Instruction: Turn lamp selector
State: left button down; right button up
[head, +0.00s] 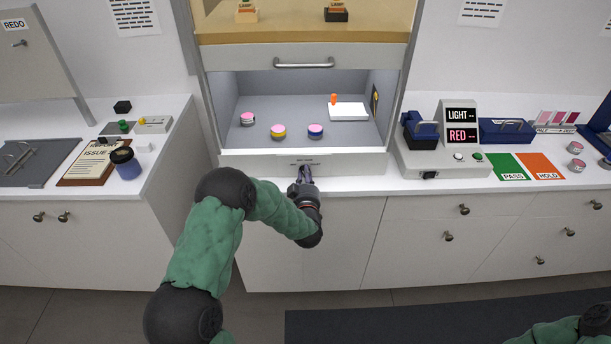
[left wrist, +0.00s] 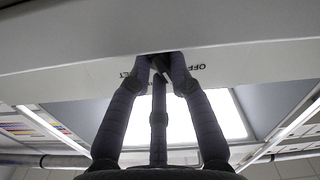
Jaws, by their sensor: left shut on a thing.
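The lamp selector is on the pale front strip (head: 240,163) below the lit booth. My left gripper (head: 304,173) is at the middle of that strip, and its fingers cover the selector in the head view. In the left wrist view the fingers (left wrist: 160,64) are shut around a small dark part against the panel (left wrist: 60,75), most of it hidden. Upside-down print reading OFF shows beside the right finger, and partly hidden letters show by the left one. Which way the selector points cannot be told. My right gripper is out of view.
The booth holds pink-topped jars (head: 278,131), a white block (head: 348,112) and an orange peg (head: 333,99). A sash with a bar handle (head: 304,65) is above. A LIGHT/RED display unit (head: 461,128) stands right, near PASS (head: 508,167) and HOLD (head: 541,166) mats. A clipboard (head: 90,160) lies left.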

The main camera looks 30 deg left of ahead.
pick_arm(q)
jog(key=c, duration=1.1)
grip_release()
jog(key=v, duration=1.2)
jog(key=shift+s, duration=0.1)
jog(key=shift+a, duration=0.1)
